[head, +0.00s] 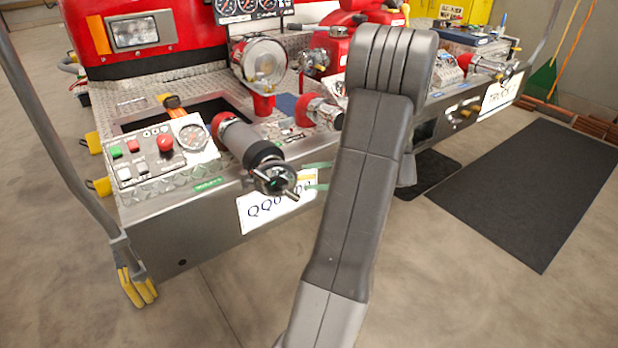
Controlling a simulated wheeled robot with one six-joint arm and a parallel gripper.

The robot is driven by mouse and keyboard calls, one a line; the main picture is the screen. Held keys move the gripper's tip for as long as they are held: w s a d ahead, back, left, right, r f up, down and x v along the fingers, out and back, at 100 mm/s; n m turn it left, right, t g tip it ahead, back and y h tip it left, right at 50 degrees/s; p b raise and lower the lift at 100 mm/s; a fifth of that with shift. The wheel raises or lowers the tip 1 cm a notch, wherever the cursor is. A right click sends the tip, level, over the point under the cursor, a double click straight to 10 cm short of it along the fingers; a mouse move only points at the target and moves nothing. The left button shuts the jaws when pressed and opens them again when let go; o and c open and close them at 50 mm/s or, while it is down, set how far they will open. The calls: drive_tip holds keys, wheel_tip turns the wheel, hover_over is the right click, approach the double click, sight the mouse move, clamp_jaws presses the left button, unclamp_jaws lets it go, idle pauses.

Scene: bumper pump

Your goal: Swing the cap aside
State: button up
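My gripper (306,176) is mostly hidden behind my grey arm. Two pale green fingertips show just right of the cap, one above the other with a gap between them. They look open and empty, and I cannot tell whether they touch the cap.
A control panel (160,151) with buttons and a gauge lies left of the pipe. A large round lamp-like fitting (260,61) and another red-collared outlet (321,113) stand behind. A grey post (62,130) rises at the left corner. The floor (70,240) in front is clear.

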drive_tip(key=shift+x, duration=0.85)
clamp_jaws()
